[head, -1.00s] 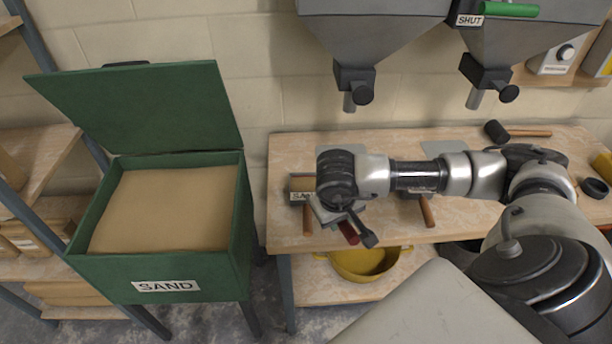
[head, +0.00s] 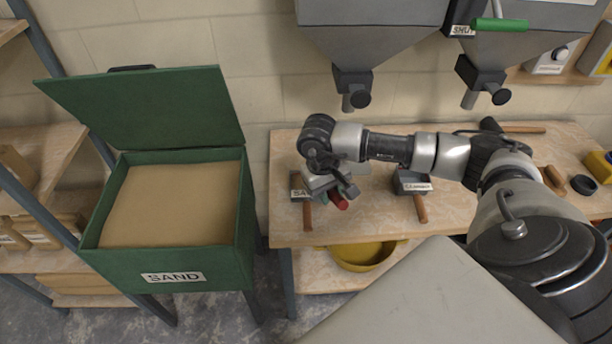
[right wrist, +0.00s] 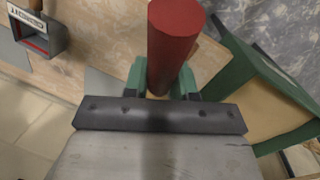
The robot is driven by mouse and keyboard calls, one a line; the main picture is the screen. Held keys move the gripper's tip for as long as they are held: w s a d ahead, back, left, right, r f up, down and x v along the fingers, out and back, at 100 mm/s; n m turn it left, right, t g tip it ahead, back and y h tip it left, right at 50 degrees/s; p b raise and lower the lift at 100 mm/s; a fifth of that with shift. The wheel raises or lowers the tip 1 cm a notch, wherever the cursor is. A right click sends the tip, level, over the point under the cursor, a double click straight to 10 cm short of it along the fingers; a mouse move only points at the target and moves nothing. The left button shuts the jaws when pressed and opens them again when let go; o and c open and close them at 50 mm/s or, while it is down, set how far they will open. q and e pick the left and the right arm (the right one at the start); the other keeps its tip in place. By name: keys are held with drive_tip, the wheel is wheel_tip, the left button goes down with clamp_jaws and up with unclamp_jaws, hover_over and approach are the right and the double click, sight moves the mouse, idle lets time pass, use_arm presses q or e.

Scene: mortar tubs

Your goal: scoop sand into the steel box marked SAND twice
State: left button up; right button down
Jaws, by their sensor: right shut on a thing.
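My right gripper (head: 340,194) is shut on a red cylindrical handle (head: 338,201), above the front left of the bench. In the right wrist view the red handle (right wrist: 174,45) stands between the green fingers; what it belongs to is mostly hidden. A small steel box (head: 298,187), its label partly covered and reading "SA", sits on the bench behind and left of the gripper; a brown wooden handle (head: 307,217) points forward from it. The green bin (head: 220,272) marked SAND stands left of the bench, lid up, filled with sand (head: 172,203). My left gripper is not in view.
A second steel box (head: 408,181), marked CEMENT in the wrist view, sits on the bench (head: 375,222) to the right. A yellow tub (head: 362,258) is on the shelf below. Grey hoppers (head: 372,30) hang above. A mallet (head: 520,129) lies at the back.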

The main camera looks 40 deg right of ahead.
drive_tip(key=shift+w+d+r, duration=0.1)
drive_tip(key=shift+w+r, duration=0.05)
drive_tip(key=shift+w, duration=0.15)
drive_tip(key=shift+w+d+r+g+b, duration=0.25)
drive_tip(key=shift+w+r+g, duration=0.15)
drive_tip(key=shift+w, duration=0.25)
drive_tip(key=shift+w+d+r+g+b, duration=0.1)
drive_tip(key=shift+w+r+g+b, duration=0.25)
drive_tip(key=shift+w, duration=0.3)
drive_tip(key=w, duration=0.1)
drive_tip(key=w+r+g, duration=0.1)
drive_tip(key=w+d+g+y+b, duration=0.1)
drive_tip(key=shift+r, duration=0.3)
drive_tip(key=shift+s, duration=0.15)
